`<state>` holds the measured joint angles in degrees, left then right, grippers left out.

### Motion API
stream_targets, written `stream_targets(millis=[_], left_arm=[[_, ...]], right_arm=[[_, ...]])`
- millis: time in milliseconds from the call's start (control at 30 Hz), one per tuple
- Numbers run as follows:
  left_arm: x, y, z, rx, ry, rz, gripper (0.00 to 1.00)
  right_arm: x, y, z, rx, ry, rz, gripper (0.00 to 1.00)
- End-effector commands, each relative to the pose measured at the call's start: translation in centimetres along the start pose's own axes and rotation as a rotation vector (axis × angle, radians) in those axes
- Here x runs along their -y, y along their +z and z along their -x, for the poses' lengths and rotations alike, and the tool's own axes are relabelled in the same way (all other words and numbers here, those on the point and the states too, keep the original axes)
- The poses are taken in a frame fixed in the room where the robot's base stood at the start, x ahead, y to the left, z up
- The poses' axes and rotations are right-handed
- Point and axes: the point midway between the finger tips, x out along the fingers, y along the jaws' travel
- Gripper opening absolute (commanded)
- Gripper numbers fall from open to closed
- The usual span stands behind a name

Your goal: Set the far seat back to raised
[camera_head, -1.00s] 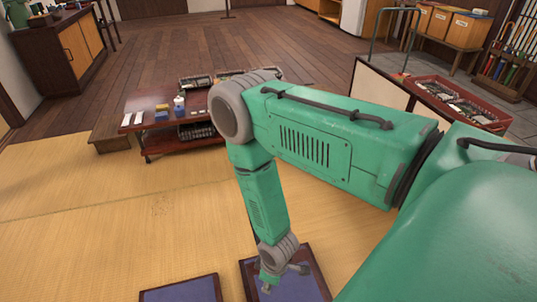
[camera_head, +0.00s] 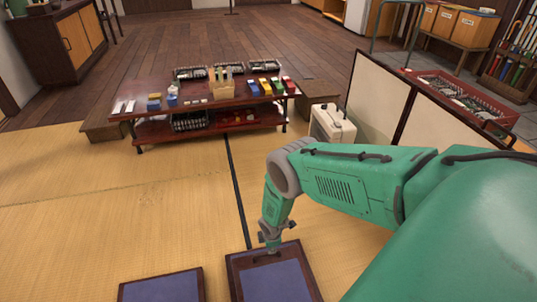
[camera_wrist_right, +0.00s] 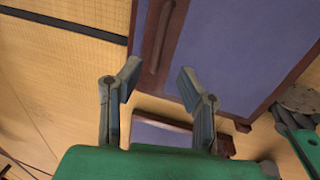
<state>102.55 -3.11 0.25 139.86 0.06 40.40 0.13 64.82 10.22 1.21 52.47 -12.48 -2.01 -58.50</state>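Two flat panels with blue faces and dark wooden rims lie at the bottom of the head view, a left one (camera_head: 162,288) and a right one (camera_head: 275,280). I cannot tell which is the far seat's back. My right gripper (camera_head: 270,246) is at the far edge of the right panel. In the right wrist view my right gripper (camera_wrist_right: 158,85) is open and empty, its fingers apart over a blue panel (camera_wrist_right: 235,50) with a wooden rim bar (camera_wrist_right: 160,40). Contact cannot be told. A smaller blue part (camera_wrist_right: 160,136) shows below the fingers. My left gripper is not in view.
A low dark red table (camera_head: 205,105) with small items stands farther back. A white case (camera_head: 332,124) and a folding screen (camera_head: 380,95) stand at the right. Tatami (camera_head: 110,185) lies clear between panels and table.

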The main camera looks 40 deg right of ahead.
Motion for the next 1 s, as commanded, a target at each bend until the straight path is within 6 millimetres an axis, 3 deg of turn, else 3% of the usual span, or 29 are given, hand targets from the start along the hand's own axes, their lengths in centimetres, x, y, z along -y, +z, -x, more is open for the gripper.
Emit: stream_targets(millis=[33,100,400,600,933,967,1000], left_arm=[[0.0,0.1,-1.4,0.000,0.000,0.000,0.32],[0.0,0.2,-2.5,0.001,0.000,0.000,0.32],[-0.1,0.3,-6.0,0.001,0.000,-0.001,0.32],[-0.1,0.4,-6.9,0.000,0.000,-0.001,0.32],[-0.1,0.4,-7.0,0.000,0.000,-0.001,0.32],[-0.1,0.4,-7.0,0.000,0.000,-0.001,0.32],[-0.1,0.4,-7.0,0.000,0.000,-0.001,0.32]], right_arm=[[0.2,0.2,-2.0,0.000,0.000,-0.004,0.32],[0.2,0.2,-3.5,0.001,0.000,-0.004,0.32],[0.1,0.0,-8.3,0.000,0.001,-0.004,0.32],[0.0,0.0,-9.6,0.000,0.001,-0.003,0.32],[0.0,0.0,-9.7,-0.001,0.000,-0.004,0.32],[0.0,0.0,-9.7,-0.001,0.000,-0.004,0.29],[0.0,0.0,-9.7,-0.001,0.000,-0.004,0.15]])
